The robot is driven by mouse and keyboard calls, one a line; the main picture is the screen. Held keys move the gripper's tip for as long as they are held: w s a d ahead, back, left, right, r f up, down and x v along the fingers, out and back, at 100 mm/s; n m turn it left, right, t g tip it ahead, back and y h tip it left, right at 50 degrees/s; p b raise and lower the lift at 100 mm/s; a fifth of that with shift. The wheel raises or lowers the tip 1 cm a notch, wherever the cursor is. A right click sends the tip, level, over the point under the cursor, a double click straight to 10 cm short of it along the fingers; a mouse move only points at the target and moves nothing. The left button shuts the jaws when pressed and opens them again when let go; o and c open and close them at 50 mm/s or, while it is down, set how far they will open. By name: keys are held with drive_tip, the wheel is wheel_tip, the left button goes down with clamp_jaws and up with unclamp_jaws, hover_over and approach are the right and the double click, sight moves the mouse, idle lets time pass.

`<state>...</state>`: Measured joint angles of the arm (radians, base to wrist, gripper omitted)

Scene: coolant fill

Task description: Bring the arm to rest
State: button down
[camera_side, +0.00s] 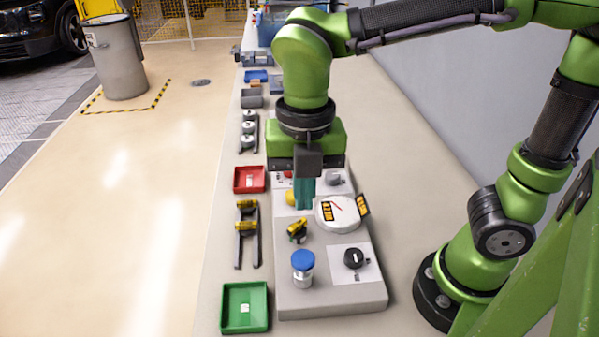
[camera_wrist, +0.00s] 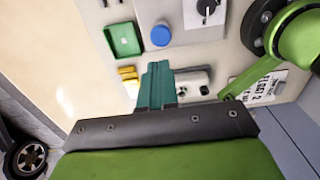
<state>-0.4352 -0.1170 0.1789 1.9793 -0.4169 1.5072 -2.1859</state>
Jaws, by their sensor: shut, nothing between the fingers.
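My gripper (camera_side: 305,193) shows in the side view above the far half of a grey panel box (camera_side: 330,301). Its teal fingers are together, with nothing between them, and point down. In the wrist view the teal fingers (camera_wrist: 157,70) are also together. A yellow part (camera_side: 290,197) is partly behind the fingers. I cannot tell the exact gap between the fingertips and the box.
Left of the box lie a green tray (camera_side: 245,307), a red tray (camera_side: 249,179) and a dark rack (camera_side: 240,255) with yellow-and-black pieces. More small trays and racks line the bench's far left. The bench (camera_side: 420,195) right of the box is clear up to my base.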

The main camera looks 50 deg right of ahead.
idle(0.3)
drive_tip(key=d+m+t+y, duration=0.1)
drive_tip(key=d+m+t, duration=0.2)
drive_tip(key=d+m, duration=0.4)
drive_tip(key=d+r+m+t+y, duration=0.1)
drive_tip(key=d+m+t, duration=0.3)
drive_tip(key=m, duration=2)
drive_tip(key=d, duration=0.3)
drive_tip(key=shift+s+d, duration=0.2)
drive_tip(key=shift+s, duration=0.05)
